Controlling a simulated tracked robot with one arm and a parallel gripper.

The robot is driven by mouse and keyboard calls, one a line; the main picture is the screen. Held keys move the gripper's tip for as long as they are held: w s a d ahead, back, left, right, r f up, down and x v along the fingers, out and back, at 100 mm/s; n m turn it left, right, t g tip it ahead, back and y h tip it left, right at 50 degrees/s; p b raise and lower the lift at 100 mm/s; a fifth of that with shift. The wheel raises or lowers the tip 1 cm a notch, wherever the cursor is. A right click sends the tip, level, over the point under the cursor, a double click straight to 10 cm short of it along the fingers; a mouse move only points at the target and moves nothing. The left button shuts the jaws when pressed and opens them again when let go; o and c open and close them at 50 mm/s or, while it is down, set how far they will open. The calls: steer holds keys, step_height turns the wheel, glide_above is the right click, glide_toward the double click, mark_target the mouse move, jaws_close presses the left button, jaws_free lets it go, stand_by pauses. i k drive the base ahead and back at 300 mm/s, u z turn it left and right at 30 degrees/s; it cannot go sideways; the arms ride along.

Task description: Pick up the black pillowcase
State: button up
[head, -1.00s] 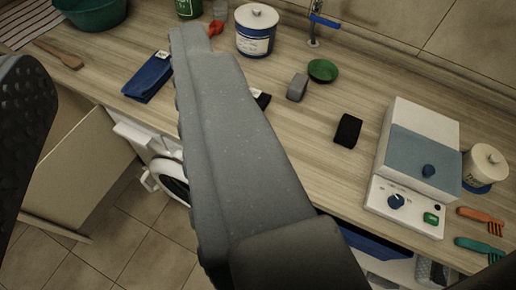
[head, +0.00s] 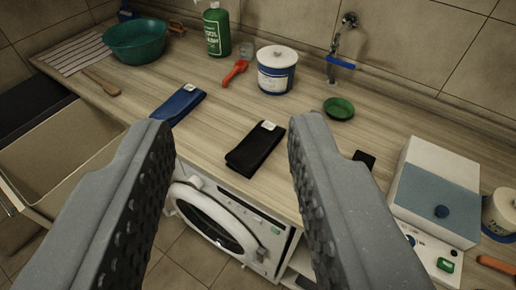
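A black folded cloth with a white tag, the black pillowcase (head: 256,148), lies flat on the wooden counter near its front edge, above the washing machine. My gripper (head: 222,130) is open, its two grey textured fingers spread wide. The pillowcase shows in the gap between the fingers, closer to the right one. It lies beyond the fingers and nothing is held. A smaller black item (head: 364,158) is partly hidden behind the right finger.
A blue folded cloth (head: 178,104) lies left of the pillowcase. A green basin (head: 137,42), green bottle (head: 216,32), white tub (head: 277,72) and green dish (head: 339,108) stand farther back. A white-blue device (head: 437,195) is at right. An open drawer (head: 60,150) is at left.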

mark_target(245, 160)
steer(key=z, duration=0.05)
steer(key=i, duration=1)
steer(key=u, duration=0.05)
